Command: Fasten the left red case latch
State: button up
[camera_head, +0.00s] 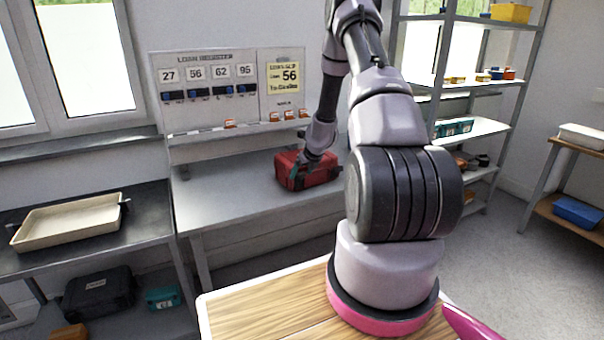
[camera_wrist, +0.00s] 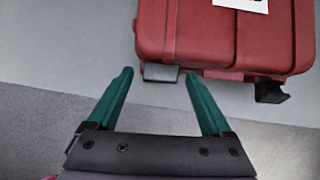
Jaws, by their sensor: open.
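The red case (camera_head: 290,172) sits on the grey bench in the head view, and its near part fills the upper right of the wrist view (camera_wrist: 205,35). A grey latch (camera_wrist: 160,72) shows at the left of the case's near edge. A darker latch (camera_wrist: 270,93) juts outward from the edge further right. My gripper (camera_wrist: 159,75) has two teal fingers spread apart with nothing held. In the wrist picture the grey latch appears between the fingertips; whether they touch it I cannot tell. In the head view my gripper at the case is small and partly unclear.
The bench (camera_head: 225,205) is bare left of the case. A board with number cards (camera_head: 207,90) stands behind it, with small orange items on its ledge. A beige tray (camera_head: 68,222) lies on the left table. Shelves (camera_head: 475,125) stand at the right.

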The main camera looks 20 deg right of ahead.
jog(key=v, duration=1)
jog(key=shift+s+r, duration=0.25)
jog(key=shift+r, duration=0.05)
jog(key=s+a+r+n+t+y, duration=0.1)
jog(key=s+a+r+n, duration=0.1)
jog(key=a+r+n, duration=0.45)
jog(key=s+a+r+n+y, duration=0.1)
jog(key=s+a+r+n, duration=0.2)
jog(key=r, duration=0.7)
jog(key=s+a+r+n+t+y, duration=0.1)
jog(key=a+r+n, duration=0.45)
jog(key=r, duration=0.25)
jog(key=s+a+r+n+g, duration=0.1)
jog(key=s+a+r+n, duration=0.3)
jog(key=s, duration=0.3)
jog(key=s+a+r+n+g, duration=0.1)
jog(key=s+a+r+n, duration=0.1)
jog(key=s+r+n, duration=0.4)
jog(key=s+d+f+n+h, duration=0.1)
jog(key=s+n, duration=0.4)
jog(key=s, duration=0.7)
jog(key=shift+s+d+n+h, duration=0.35)
jog(key=shift+d+n+h, duration=0.05)
jog(key=shift+d, duration=0.4)
